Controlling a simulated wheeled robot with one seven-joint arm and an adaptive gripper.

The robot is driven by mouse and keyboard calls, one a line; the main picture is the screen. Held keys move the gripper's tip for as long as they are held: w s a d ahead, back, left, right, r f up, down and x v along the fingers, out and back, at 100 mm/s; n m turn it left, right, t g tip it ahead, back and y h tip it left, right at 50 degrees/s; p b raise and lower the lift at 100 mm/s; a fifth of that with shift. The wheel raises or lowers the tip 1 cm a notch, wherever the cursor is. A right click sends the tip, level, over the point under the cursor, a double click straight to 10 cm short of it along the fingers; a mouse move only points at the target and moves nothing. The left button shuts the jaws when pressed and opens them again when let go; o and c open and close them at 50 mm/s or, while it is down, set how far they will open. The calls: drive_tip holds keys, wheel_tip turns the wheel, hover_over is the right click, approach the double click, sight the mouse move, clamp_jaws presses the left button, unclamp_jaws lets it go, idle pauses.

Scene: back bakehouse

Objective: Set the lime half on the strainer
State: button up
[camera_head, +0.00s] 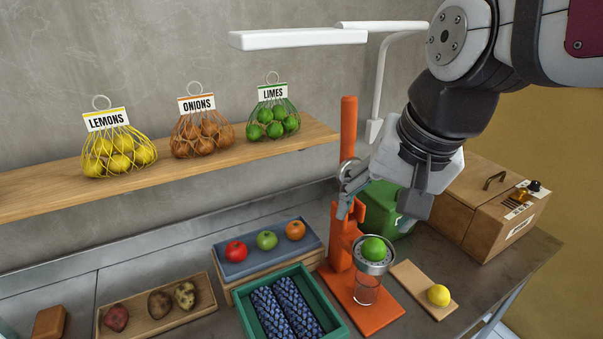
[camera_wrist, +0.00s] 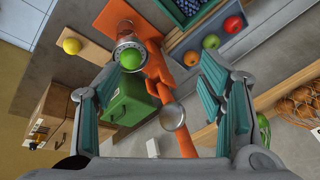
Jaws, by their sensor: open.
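The lime half (camera_head: 374,248) is bright green and rests on the metal strainer (camera_head: 373,267) of the orange press (camera_head: 345,240). In the wrist view the lime half (camera_wrist: 131,60) also sits on the strainer (camera_wrist: 125,43), its rim showing around the fruit. The underside of the lime half is hidden, so I cannot tell how its cut face lies. My gripper (camera_head: 378,208) is above the strainer, apart from the lime half. In the wrist view its two fingers (camera_wrist: 160,88) are spread wide with nothing between them. A clear glass (camera_head: 366,290) stands under the strainer.
The press's orange lever (camera_head: 348,125) stands upright beside my gripper. A green box (camera_head: 383,205) and a wooden cabinet (camera_head: 490,210) are behind. A yellow lemon (camera_head: 438,295) lies on a board (camera_head: 415,285) to the right. A blue tray (camera_head: 262,262) holds fruit left of the press.

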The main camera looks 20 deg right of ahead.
drive_tip(key=s+n, duration=0.1)
drive_tip(key=n, duration=0.1)
drive_tip(key=s+a+n+t, duration=0.1)
drive_tip(key=s+n, duration=0.1)
drive_tip(key=s+a+n, duration=0.1)
drive_tip(key=n, duration=0.1)
drive_tip(key=shift+s+r+n, duration=0.15)
drive_tip(key=shift+r+n, duration=0.1)
drive_tip(key=shift+n, duration=0.15)
